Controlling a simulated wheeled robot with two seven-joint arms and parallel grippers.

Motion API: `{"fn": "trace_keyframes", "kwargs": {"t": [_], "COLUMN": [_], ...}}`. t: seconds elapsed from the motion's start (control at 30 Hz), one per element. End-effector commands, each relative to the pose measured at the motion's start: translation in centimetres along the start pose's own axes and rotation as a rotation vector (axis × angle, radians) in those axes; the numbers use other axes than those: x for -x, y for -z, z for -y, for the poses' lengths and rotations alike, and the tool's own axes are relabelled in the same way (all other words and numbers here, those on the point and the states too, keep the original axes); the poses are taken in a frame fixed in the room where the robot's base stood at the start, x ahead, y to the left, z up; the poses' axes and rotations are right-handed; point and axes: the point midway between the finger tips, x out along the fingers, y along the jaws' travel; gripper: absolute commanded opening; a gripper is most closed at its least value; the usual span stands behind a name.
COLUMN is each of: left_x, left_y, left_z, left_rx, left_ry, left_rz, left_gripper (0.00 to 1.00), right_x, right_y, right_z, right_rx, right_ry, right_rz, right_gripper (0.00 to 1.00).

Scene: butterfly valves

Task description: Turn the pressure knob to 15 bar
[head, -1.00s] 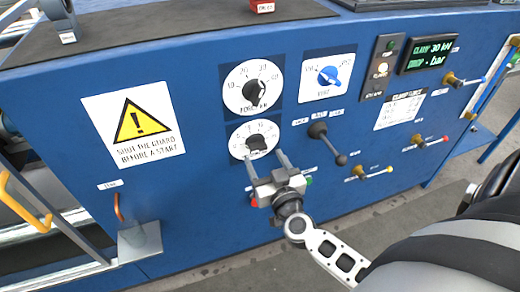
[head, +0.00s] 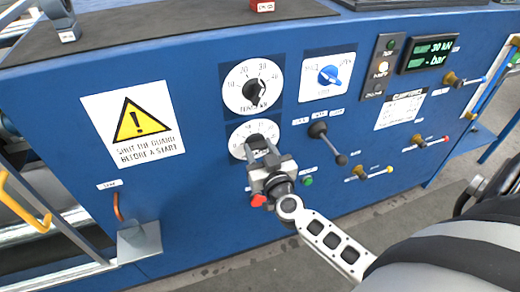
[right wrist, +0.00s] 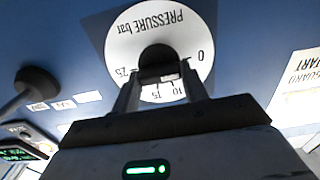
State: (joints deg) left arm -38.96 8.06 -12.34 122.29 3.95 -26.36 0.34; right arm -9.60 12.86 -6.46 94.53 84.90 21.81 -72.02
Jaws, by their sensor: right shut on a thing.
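The pressure dial (head: 237,147) is the lower white round scale on the blue panel. Its black knob (head: 256,141) is partly hidden by my right gripper (head: 262,148). In the right wrist view the dial (right wrist: 125,35) appears upside down, lettered "PRESSURE bar", with 0, 10, 15 and 25 readable. The fingers of my right gripper (right wrist: 158,74) stand on both sides of the black knob (right wrist: 157,57) and are shut on it. The knob's exact setting is hard to read. My left gripper is not in view.
A black lever (head: 322,137), a green button (head: 308,181) and a red button (head: 258,200) are close to my right gripper. A display (head: 430,53) reads 30 kN and "- bar".

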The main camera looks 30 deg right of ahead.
Motion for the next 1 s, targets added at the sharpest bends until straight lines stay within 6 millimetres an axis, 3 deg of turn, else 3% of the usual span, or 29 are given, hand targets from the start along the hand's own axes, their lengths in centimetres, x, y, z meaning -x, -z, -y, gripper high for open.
{"fn": "trace_keyframes", "kwargs": {"t": [0.37,1.0], "left_x": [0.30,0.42], "left_y": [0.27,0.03], "left_z": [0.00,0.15], "left_rx": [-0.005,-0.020], "left_ry": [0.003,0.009], "left_rz": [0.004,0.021], "left_gripper": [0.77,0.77], "right_x": [0.04,0.05], "right_y": [0.06,-0.12], "right_z": [-0.03,-0.19], "right_rx": [-0.124,-0.704], "right_ry": [0.000,-0.001], "right_rz": [0.002,0.001], "right_gripper": [0.21,0.21]}}
